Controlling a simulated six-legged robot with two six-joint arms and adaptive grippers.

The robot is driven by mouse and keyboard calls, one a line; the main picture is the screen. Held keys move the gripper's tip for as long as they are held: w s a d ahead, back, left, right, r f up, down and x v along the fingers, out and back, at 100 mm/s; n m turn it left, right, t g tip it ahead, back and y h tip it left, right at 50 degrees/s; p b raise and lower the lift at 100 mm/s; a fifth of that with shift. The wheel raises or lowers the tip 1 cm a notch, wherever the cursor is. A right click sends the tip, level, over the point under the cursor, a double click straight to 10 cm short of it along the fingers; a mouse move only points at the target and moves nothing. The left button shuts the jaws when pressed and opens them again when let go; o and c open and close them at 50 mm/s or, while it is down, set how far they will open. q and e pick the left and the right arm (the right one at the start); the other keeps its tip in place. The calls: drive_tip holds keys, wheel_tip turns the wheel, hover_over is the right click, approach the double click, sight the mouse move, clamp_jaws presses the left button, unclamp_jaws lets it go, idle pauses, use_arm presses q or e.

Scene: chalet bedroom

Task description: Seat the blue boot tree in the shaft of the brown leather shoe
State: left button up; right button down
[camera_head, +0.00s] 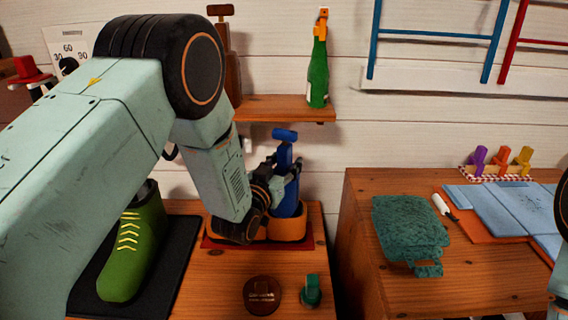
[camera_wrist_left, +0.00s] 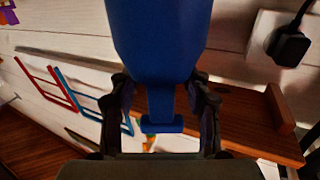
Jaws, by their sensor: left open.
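My right gripper is not in view.
A wall shelf (camera_head: 285,108) holds a green bottle-shaped object (camera_head: 318,75) above the boot tree. A round brown tin (camera_head: 262,295) and a small green object (camera_head: 311,290) lie in front.

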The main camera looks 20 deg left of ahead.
use_arm(q)
drive_tip(key=shift+w, duration=0.1)
drive_tip(key=s+a+p, duration=0.1)
drive_tip(key=s, duration=1.1)
drive_tip(key=shift+a+p, duration=0.2)
drive_tip(key=shift+p, duration=0.1)
drive_tip(key=shift+w, duration=0.1)
